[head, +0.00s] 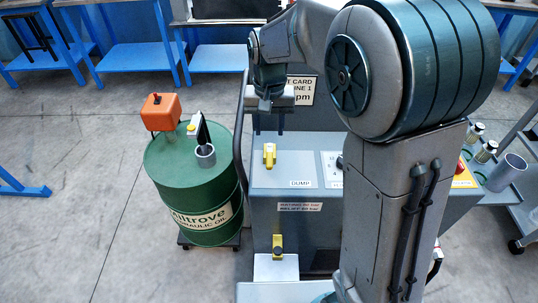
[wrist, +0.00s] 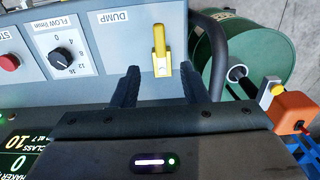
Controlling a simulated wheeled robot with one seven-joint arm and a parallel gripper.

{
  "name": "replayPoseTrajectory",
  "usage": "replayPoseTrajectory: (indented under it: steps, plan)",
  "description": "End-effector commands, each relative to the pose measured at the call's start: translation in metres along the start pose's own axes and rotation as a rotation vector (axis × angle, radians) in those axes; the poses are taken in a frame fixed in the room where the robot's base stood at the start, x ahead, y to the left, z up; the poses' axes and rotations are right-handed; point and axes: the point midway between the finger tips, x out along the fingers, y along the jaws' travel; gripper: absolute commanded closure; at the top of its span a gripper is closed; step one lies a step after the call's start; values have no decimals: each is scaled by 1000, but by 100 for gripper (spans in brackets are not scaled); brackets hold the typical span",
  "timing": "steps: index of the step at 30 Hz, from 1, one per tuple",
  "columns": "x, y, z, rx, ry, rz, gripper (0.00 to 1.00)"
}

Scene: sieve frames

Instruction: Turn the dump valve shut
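The dump valve's yellow lever (head: 269,155) stands on the grey panel, left of the DUMP label (head: 301,184). In the wrist view the yellow lever (wrist: 159,45) lies beyond my fingertips, with its long side pointing away from my gripper. My gripper (head: 268,128) is above and behind the lever in the head view. In the wrist view my gripper (wrist: 157,75) is open, with two dark fingers apart and nothing between them but panel. The lever is roughly in line with the gap, nearer the right finger, and I see no contact.
A flow knob (wrist: 62,58) and a red button (wrist: 8,62) share the panel. A second yellow handle (head: 277,247) is low on the front. A dark bent rail (head: 238,130) and a green drum (head: 190,190) with an orange box (head: 160,112) stand left.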

Motion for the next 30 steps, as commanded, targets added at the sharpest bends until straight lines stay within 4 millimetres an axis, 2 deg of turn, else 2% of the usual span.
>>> replayPoseTrajectory:
  steps: [9,15,21,29,30]
  plan:
    - [69,1,1,0,-5,3,60]
    - [99,1,1,-1,-3,2,60]
    - [111,1,0,0,1,1,60]
    - [112,1,0,0,1,1,60]
    - [112,1,0,0,1,1,68]
